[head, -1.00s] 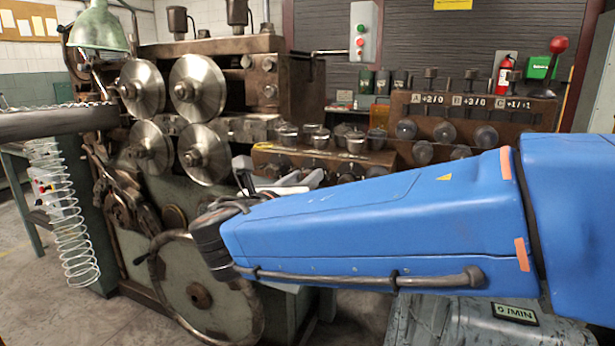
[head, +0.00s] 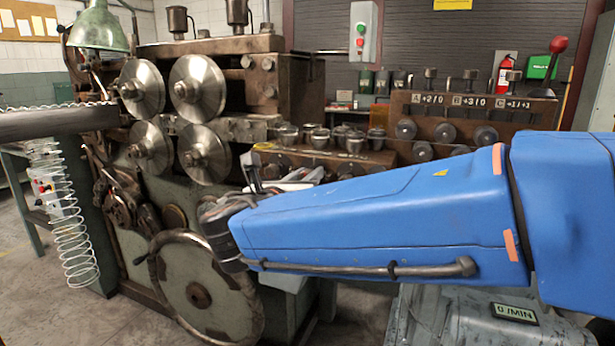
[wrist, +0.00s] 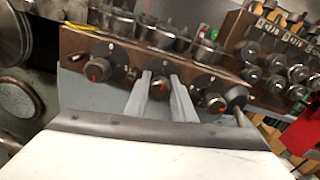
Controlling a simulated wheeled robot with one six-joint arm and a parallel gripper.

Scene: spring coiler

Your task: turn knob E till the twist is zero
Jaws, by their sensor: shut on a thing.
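A row of dark round knobs with red marks runs along the brown front panel (wrist: 122,57) in the wrist view. My gripper (wrist: 160,78) has its two pale fingers on either side of the middle knob (wrist: 159,89) and is shut on it. One knob (wrist: 98,69) is to its left and another (wrist: 216,103) to its right. I cannot read a letter on the held knob, so I cannot tell that it is knob E. In the head view my gripper is mostly hidden behind my blue arm. No twist reading is legible.
Cups stand on top of the panel (head: 325,160). Behind it is a second knob block (head: 475,112) with plates A, B and C. Steel rollers (head: 197,90) and a large handwheel (head: 205,290) are on the left, beside a hanging wire coil (head: 70,225). A rate display (head: 515,312) is low right.

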